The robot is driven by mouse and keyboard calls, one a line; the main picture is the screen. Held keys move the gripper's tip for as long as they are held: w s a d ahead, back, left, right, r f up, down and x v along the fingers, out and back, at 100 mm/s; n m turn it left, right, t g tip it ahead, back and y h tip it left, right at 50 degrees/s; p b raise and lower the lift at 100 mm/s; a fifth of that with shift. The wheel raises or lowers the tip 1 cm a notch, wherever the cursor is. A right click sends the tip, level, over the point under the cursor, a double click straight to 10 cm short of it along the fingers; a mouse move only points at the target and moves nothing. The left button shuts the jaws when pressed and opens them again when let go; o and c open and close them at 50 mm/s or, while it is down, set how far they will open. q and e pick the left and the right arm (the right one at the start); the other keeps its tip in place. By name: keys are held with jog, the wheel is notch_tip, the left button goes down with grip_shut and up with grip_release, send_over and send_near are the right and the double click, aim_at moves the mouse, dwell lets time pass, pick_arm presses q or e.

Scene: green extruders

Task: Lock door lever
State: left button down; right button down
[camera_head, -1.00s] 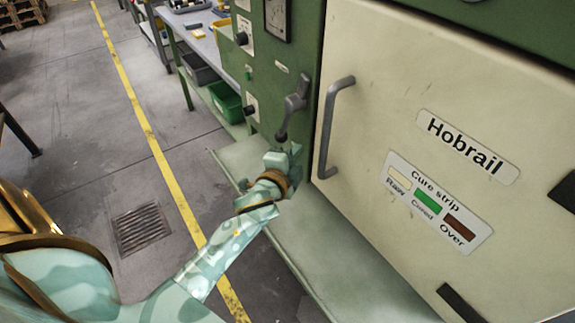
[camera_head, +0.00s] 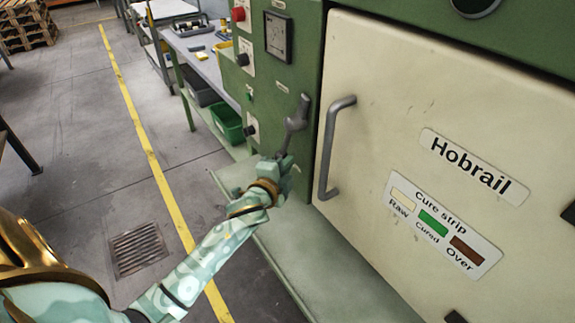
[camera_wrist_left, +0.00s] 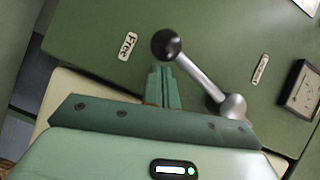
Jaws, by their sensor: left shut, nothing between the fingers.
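The door lever (camera_head: 295,123) is a grey handle on the green panel, left of the cream door (camera_head: 420,120). In the head view it hangs down and slightly left, with its lower end at my left gripper (camera_head: 285,162). In the left wrist view, the lever's grey shaft (camera_wrist_left: 198,78) runs from a round hub (camera_wrist_left: 233,106) to a black knob (camera_wrist_left: 167,43). My left fingertips (camera_wrist_left: 160,70) are shut and empty, close by the knob; I cannot tell whether they touch it. A "Free" label (camera_wrist_left: 128,46) lies beyond the knob. My right gripper is not in view.
The cream door has a grey bar handle (camera_head: 332,145) close to the lever's right. A green ledge (camera_head: 320,265) runs below. A workbench (camera_head: 205,55) with bins stands behind, left of the panel. Open floor lies left.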

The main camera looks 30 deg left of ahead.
pick_arm(q)
jog(key=shift+w+a+f, duration=0.1)
jog(key=shift+a, duration=0.15)
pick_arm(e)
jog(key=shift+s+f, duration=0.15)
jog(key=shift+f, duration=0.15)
